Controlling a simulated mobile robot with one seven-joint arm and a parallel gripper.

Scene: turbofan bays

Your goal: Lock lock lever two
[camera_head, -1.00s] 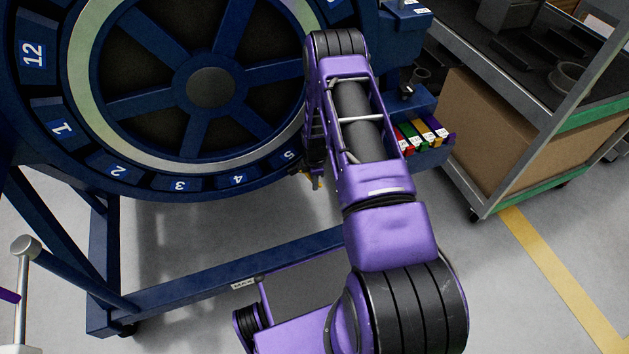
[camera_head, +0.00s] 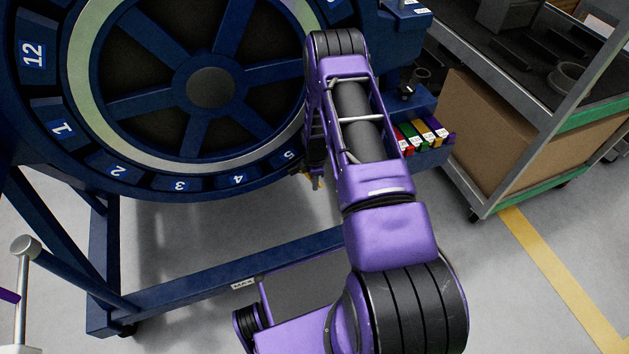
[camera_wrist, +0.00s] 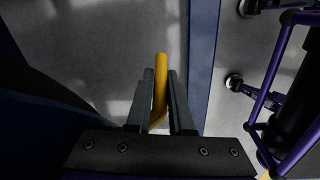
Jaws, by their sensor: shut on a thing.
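A yellow lever (camera_wrist: 161,85) stands between the two dark fingers of my gripper (camera_wrist: 163,90) in the wrist view. The fingers are shut on it, and its tip sticks out past them. In the head view, a small yellow piece (camera_head: 318,183) shows below my wrist, beside the lower right of the numbered ring near the label 5. My arm hides most of the gripper and lever there. I cannot read a number on the lever.
The blue wheel frame (camera_head: 211,88) with its numbered ring fills the upper left. A blue holder with several coloured pieces (camera_head: 422,134) is right of my arm. A metal cart (camera_head: 487,190) with a cardboard box stands farther right. Grey floor shows below the ring.

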